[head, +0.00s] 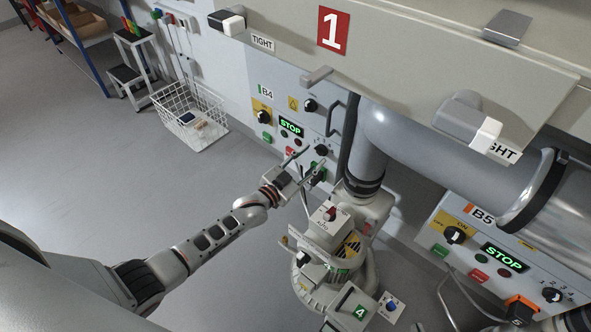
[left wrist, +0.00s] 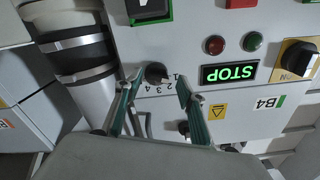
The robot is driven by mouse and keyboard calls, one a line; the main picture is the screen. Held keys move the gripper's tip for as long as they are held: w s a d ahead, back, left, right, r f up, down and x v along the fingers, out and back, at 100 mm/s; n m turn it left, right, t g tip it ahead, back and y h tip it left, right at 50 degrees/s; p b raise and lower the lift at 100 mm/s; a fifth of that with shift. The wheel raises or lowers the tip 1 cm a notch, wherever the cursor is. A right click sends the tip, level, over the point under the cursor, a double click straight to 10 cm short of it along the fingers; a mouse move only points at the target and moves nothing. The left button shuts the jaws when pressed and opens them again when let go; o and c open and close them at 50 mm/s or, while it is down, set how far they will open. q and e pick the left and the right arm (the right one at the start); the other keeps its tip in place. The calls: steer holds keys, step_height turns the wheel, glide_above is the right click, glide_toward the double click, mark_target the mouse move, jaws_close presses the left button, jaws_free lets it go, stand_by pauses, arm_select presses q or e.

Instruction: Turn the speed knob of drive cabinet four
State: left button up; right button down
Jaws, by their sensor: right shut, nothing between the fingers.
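Drive cabinet B4 (head: 262,84) stands against the wall with a green lit STOP display (head: 291,127). Its black speed knob (head: 321,150) sits by a 1-to-4 scale, right of the display. In the left wrist view the panel is upside down, and the knob (left wrist: 157,73) shows between my fingertips. My left gripper (head: 314,157) is open and empty in front of the panel, one finger on each side of the knob in the picture. I cannot tell if either finger touches it. My right gripper is not in view.
A grey pipe (head: 400,140) and the blower unit (head: 335,232) stand right of my left gripper. A handle (head: 334,112) sticks out above the knob. Cabinet B5 (head: 470,220) is further right. A white wire basket (head: 187,115) stands left; the floor before it is clear.

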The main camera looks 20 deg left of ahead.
arm_select(q)
steer(key=v, duration=1)
steer(key=shift+w, duration=0.1)
arm_select(e)
steer(key=shift+w, duration=0.1)
